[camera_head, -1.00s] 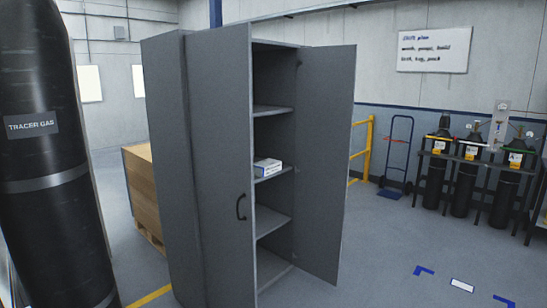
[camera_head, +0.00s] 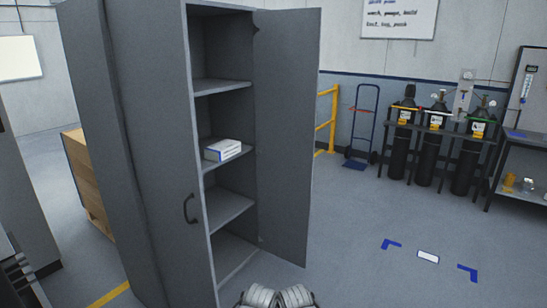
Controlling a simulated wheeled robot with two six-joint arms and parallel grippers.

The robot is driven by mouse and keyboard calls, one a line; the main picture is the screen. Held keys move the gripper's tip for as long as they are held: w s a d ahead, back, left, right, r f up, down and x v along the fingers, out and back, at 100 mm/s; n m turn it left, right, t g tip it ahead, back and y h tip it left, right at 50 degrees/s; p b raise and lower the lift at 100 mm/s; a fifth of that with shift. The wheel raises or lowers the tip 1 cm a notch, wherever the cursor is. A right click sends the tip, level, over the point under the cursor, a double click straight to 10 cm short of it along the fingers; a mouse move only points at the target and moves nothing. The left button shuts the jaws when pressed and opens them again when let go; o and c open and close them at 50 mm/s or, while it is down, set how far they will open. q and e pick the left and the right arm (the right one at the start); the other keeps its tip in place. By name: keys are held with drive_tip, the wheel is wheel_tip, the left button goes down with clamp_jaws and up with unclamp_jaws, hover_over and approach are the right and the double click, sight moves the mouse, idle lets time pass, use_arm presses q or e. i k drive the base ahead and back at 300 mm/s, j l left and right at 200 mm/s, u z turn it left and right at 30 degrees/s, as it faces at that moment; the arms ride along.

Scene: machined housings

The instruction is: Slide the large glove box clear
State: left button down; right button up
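A small white box with blue edges (camera_head: 222,150) lies on a middle shelf of the tall grey cabinet (camera_head: 160,150), near the shelf's front edge. It looks like the glove box; its print is too small to read. Only one box shows, and the left cabinet door hides part of the shelf. The cabinet's right door (camera_head: 285,140) stands wide open. The left door has a dark handle (camera_head: 190,208) and covers the left half of the front. Neither gripper's fingers can be seen. Two pale ribbed parts at the bottom centre appear to be my own arms.
A wooden crate (camera_head: 85,180) stands left of the cabinet. A blue hand truck (camera_head: 362,125), a yellow rail (camera_head: 327,120) and racked gas cylinders (camera_head: 437,140) stand at the back right. Floor with blue corner marks (camera_head: 392,244) is clear at the right.

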sight(219, 152)
drive_tip(key=i+z, duration=0.15)
drive_tip(key=i, duration=1.85)
drive_tip(key=i+l+u, duration=0.1)
drive_tip(key=i+u, duration=0.15)
drive_tip(key=i, duration=0.3)
drive_tip(key=i+l+u, duration=0.3)
drive_tip(key=i, duration=0.3)
drive_tip(key=j, duration=0.1)
